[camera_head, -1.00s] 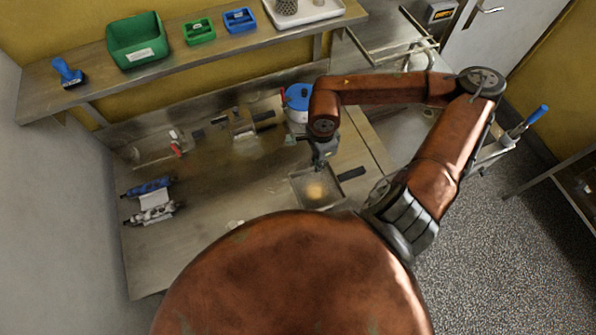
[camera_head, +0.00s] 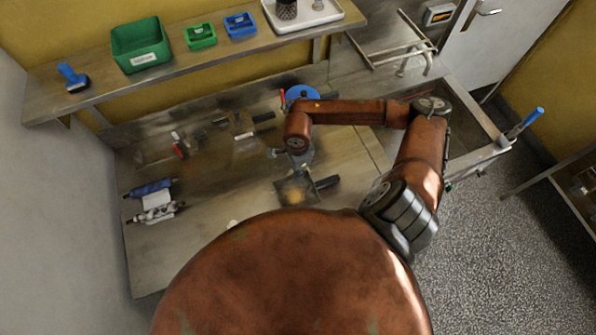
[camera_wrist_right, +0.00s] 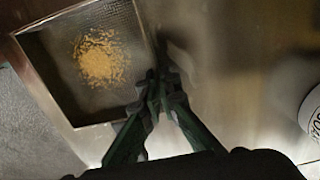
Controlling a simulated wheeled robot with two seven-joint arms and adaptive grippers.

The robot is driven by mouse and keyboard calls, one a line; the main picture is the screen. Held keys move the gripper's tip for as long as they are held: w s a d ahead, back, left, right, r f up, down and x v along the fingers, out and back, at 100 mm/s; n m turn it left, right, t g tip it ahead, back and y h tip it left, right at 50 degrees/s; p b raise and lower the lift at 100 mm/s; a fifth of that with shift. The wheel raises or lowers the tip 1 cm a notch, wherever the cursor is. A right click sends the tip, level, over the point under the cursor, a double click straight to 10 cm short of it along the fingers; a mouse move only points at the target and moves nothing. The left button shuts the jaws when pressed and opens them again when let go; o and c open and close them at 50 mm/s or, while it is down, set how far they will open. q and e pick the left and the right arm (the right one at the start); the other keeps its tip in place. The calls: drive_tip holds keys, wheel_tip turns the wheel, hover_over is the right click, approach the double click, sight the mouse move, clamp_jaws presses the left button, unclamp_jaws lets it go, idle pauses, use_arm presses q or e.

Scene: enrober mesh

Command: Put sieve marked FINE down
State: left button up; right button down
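A square, metal-framed mesh sieve (camera_head: 281,188) with a dark handle (camera_head: 327,182) is at the middle of the worktable in the head view. A heap of yellowish crumbs lies on its mesh. The right wrist view shows the sieve (camera_wrist_right: 50,88) at upper left. My right gripper (camera_head: 301,170) is at the sieve's rim. Its fingers (camera_wrist_right: 157,82) are closed together there and appear to pinch the rim. I cannot read a FINE mark, nor tell whether the sieve touches the table. My left gripper is not in view.
Another dark-handled sieve (camera_head: 245,135) lies further back on the worktable (camera_head: 225,195). A blue-lidded tub (camera_head: 303,91) is partly behind my right arm. Two rollers, one blue (camera_head: 150,188), lie at left. Bare table surrounds the sieve's left side. A shelf with bins (camera_head: 140,45) runs along the back.

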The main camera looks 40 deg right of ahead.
drive_tip(key=c, duration=2.7)
unclamp_jaws()
drive_tip(key=shift+f, duration=0.2)
drive_tip(key=o, duration=0.5)
drive_tip(key=shift+r, duration=0.1)
drive_tip(key=shift+o, duration=0.2)
drive_tip(key=shift+r, duration=0.2)
wheel_tip(320, 180, up, 12)
drive_tip(key=b, duration=0.1)
drive_tip(key=shift+b, duration=0.35)
drive_tip(key=shift+w, duration=0.1)
